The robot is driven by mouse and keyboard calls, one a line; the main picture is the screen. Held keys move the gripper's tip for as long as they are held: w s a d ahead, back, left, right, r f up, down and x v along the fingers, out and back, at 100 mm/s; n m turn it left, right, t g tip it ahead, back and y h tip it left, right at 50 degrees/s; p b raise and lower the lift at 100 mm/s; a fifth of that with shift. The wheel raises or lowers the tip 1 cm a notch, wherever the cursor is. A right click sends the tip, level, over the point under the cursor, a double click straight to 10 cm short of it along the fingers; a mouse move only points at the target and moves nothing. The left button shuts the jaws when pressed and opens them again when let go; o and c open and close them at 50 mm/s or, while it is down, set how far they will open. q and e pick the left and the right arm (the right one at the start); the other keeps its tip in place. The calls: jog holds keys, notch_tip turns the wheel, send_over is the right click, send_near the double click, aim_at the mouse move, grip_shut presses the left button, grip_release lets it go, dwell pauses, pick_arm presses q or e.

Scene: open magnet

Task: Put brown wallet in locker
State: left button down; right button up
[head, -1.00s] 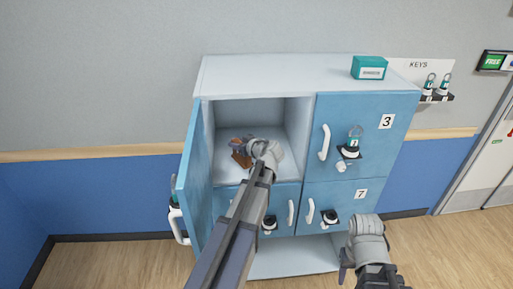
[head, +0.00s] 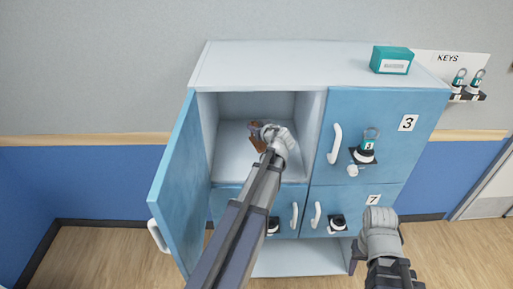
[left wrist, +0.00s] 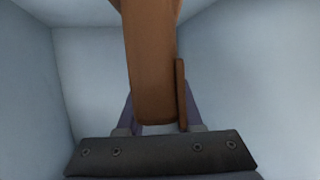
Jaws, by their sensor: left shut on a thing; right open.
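The brown wallet (head: 258,139) is inside the open upper left compartment of the locker (head: 228,152). My left gripper (head: 262,133) reaches into that compartment and is shut on the wallet. In the left wrist view the wallet (left wrist: 153,70) stands up between the fingers, with the pale compartment walls around it. I cannot tell whether the wallet touches the compartment floor. My right gripper (head: 378,244) is open and empty, low in front of the lower right door; its fingertips are hard to see.
The open blue door (head: 180,185) stands out to the left of the compartment. A teal box (head: 391,60) sits on top of the locker.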

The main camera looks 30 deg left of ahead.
aim_at(264, 147)
pick_arm(q)
jog(key=shift+f+b, duration=3.2)
jog(key=shift+f, duration=0.55)
pick_arm(e)
notch_tip(264, 147, down, 8)
jog(key=shift+r, duration=0.2)
pick_arm(q)
jog(key=shift+f, duration=0.1)
jog(key=shift+f, duration=0.15)
jog(key=c, duration=0.6)
grip_release()
jog(key=shift+o, duration=0.2)
pick_arm(e)
jog(key=shift+f, duration=0.15)
pick_arm(q)
jog(key=shift+r, duration=0.3)
jog(key=p+v, duration=0.4)
jog(key=v, duration=0.8)
jog(key=shift+p, duration=0.3)
pick_arm(e)
notch_tip(264, 147, up, 5)
